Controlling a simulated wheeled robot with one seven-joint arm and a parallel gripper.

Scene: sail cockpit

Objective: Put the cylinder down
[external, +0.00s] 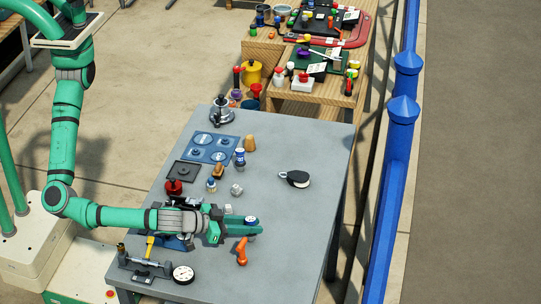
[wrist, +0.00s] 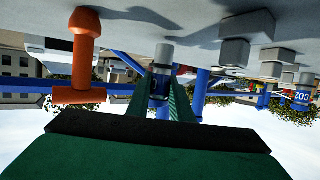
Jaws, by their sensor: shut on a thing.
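My gripper (external: 247,228) reaches over the front part of the grey table. It is shut on a small blue and grey cylinder (external: 251,221), whose blue end shows between the green fingers. In the wrist view, where the table appears at the top, the cylinder (wrist: 160,80) stands roughly upright between the fingertips (wrist: 159,98). Its grey end points toward the table surface. I cannot tell whether it touches the table. Much of its side is hidden by the fingers.
An orange T-shaped piece (external: 242,250) stands close beside my gripper. A black and white pulley (external: 295,179) lies to the right. The table's right front is clear.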

